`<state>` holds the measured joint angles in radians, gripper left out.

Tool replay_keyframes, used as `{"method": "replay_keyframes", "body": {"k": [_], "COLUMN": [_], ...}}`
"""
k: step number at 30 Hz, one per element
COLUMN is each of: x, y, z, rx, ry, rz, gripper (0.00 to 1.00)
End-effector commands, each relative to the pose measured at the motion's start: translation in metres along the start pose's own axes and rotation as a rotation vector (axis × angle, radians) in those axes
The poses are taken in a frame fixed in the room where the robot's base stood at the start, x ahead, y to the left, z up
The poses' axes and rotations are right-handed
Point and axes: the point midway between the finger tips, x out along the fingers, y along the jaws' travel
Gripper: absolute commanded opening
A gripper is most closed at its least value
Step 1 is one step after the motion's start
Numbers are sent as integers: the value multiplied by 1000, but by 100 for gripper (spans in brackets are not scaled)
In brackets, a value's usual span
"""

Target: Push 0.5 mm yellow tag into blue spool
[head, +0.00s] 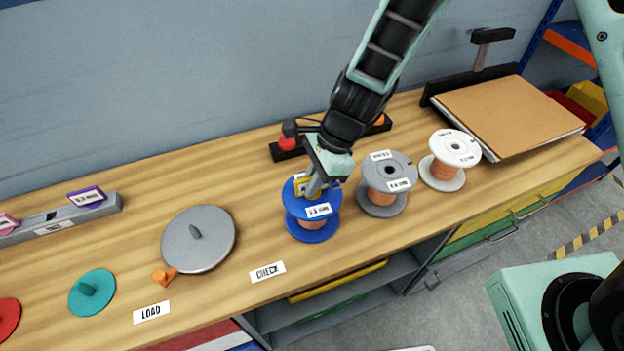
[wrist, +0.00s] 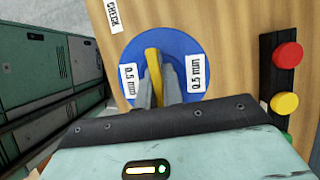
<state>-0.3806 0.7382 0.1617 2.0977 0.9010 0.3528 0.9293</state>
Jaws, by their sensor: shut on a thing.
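The blue spool (head: 327,222) stands upright on the bench, left of a grey spool, with a white label on its top flange. In the wrist view the blue spool (wrist: 188,48) shows from above with two "0.5 mm" labels. My gripper (head: 313,187) is over the top of the blue spool, pointing down, with its fingers shut on the yellow tag (head: 301,187). In the wrist view the yellow tag (wrist: 152,62) sits between the fingertips at the spool's middle. The fingers hide the spool's hole, so I cannot tell how deep the tag sits.
A grey spool (head: 377,200) and a white spool (head: 438,175) stand to the right. A large grey disc (head: 185,245) and a teal disc (head: 104,288) lie left. A grey rack (head: 103,207) holds a purple tag (head: 86,197). A button box (head: 279,155) stands behind.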

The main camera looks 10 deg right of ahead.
Motion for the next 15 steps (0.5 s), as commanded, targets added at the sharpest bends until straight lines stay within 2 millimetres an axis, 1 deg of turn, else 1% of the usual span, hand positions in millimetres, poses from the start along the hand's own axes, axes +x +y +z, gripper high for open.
{"method": "replay_keyframes", "body": {"k": [13,14,15], "x": [1,1,1], "y": [0,0,0], "z": [0,0,-1], "rx": [0,0,0], "ry": [1,1,1], "rz": [1,1,1], "gripper": [0,17,28]}}
